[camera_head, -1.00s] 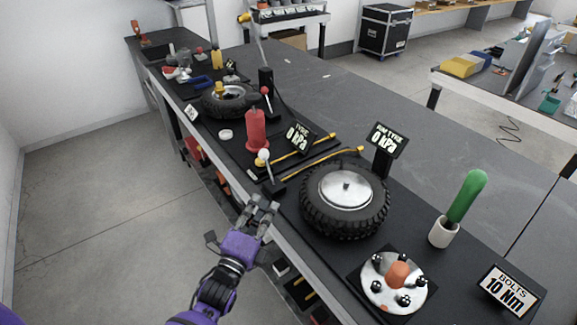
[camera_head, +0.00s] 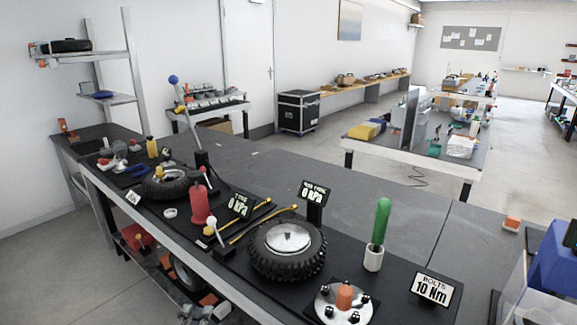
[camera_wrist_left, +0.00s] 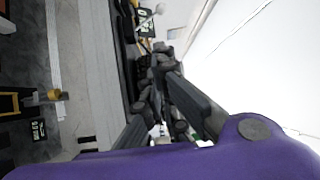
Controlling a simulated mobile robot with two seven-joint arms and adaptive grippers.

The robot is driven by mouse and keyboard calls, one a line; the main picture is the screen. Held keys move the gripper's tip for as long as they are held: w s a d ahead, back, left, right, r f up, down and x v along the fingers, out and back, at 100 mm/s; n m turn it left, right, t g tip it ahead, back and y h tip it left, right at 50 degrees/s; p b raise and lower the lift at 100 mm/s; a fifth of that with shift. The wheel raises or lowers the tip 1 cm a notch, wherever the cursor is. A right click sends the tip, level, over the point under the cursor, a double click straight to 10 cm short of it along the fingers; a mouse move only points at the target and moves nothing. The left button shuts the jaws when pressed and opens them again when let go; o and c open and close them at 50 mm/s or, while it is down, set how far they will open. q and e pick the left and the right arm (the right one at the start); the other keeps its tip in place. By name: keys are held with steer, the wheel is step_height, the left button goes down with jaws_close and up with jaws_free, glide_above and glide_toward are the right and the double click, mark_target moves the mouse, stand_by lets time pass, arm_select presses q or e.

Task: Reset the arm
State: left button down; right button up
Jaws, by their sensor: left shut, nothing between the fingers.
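My left gripper (camera_head: 197,313) shows only at the bottom edge of the head view, low beside the bench's front edge. Most of its arm is out of the frame there. In the left wrist view its dark fingers (camera_wrist_left: 160,52) are shut and hold nothing, with my purple arm cover below them. My right arm and gripper are not in view.
The workbench (camera_head: 388,200) carries a wheel with a tyre (camera_head: 287,250), a bolt hub (camera_head: 343,303), a green-handled tool (camera_head: 381,222), a red bottle (camera_head: 199,205) and signs. A shelf with red and orange items (camera_head: 140,238) is under its front edge. Floor at left is clear.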

arm_select(q)
steer(key=s+d+f+n+g+p, duration=0.2)
steer(key=s+f+n+g, duration=0.3)
steer(key=s+f+n, duration=0.5)
steer(key=s+f+n+g+p, duration=0.1)
steer(key=s+f+n+g, duration=0.1)
steer(key=s, duration=1)
steer(key=s+f+n+g+y+p, duration=0.1)
steer(key=s+f+n+g, duration=0.2)
steer(key=s, duration=0.9)
steer(key=n, duration=0.2)
steer(key=shift+d+f+n+p, duration=0.3)
steer(key=shift+d+f, duration=0.05)
steer(key=shift+f, duration=0.05)
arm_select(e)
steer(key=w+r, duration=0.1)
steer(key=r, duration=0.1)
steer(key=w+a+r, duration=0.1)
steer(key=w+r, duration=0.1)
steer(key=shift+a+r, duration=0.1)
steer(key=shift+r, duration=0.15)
arm_select(q)
steer(key=shift+s, duration=0.1)
